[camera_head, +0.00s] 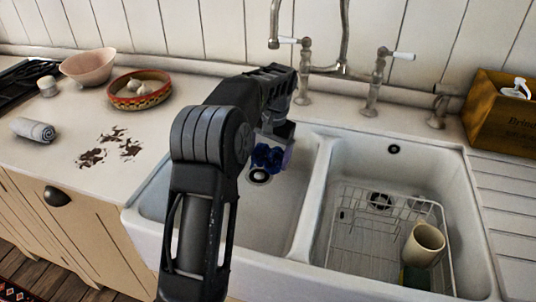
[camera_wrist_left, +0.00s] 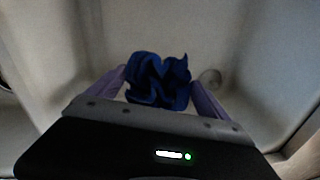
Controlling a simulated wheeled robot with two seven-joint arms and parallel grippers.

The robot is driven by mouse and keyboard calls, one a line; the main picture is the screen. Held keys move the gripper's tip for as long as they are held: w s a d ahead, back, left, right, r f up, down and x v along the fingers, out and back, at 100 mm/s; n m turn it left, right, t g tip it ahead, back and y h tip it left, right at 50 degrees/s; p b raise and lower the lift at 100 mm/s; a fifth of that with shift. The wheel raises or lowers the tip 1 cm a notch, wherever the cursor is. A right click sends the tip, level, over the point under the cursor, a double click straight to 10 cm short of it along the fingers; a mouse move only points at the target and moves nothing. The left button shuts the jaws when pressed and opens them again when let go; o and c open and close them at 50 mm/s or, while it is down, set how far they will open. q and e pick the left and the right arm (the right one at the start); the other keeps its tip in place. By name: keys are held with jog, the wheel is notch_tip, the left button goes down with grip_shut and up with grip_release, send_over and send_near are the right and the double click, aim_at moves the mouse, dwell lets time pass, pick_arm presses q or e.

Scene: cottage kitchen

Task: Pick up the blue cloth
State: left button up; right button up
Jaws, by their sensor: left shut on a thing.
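The blue cloth (camera_head: 267,157) is a crumpled dark blue bunch over the left basin of the white sink. My left gripper (camera_head: 270,148) reaches down into that basin and is shut on the cloth. In the left wrist view the cloth (camera_wrist_left: 158,80) is bunched between the two purple-grey fingers (camera_wrist_left: 160,92). I cannot tell whether the cloth touches the basin floor. My right gripper is not in view.
The right basin holds a wire rack (camera_head: 365,245) with a cream mug (camera_head: 424,244). Taps (camera_head: 375,85) stand behind the sink, a wooden box (camera_head: 505,115) at right. Left on the counter are a patterned bowl (camera_head: 139,101), a pink bowl (camera_head: 88,66), a rolled grey cloth (camera_head: 33,129) and brown stains (camera_head: 110,148).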

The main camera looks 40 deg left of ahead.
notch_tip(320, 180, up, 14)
jog(key=p, duration=1.3)
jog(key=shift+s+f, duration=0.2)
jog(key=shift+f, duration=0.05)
